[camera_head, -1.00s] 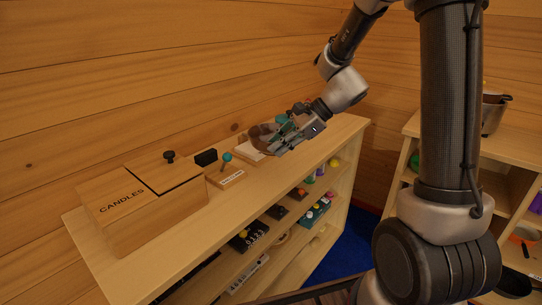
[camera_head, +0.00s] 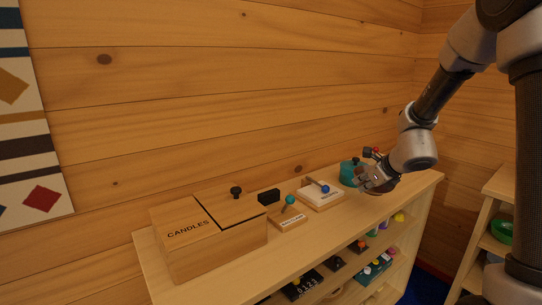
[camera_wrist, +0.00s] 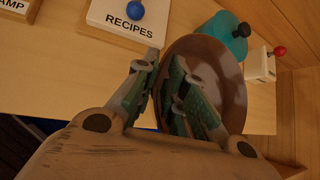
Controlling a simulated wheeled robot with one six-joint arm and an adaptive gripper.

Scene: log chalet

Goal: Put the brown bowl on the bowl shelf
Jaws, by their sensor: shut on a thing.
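The brown bowl (camera_wrist: 222,62) is round and glossy and fills the middle of the wrist view, tilted in my gripper (camera_wrist: 164,68). One finger lies outside its wall and the other inside it, shut on the near rim. In the head view my gripper (camera_head: 370,180) is over the far right part of the long shelf top, and only a small brown part of the bowl shows there. I cannot tell how high the bowl is above the wood. No shelf labelled for bowls is readable; a second shelf unit (camera_head: 497,187) at the right holds a green bowl (camera_head: 502,229).
On the long shelf top (camera_head: 300,250) stand a CANDLES box (camera_head: 215,255), a small stand with a teal knob (camera_head: 289,216), a black block (camera_head: 268,197), a RECIPES box (camera_head: 320,198) and a teal pot (camera_head: 348,174). A small white box with a red knob (camera_wrist: 262,64) is near the bowl.

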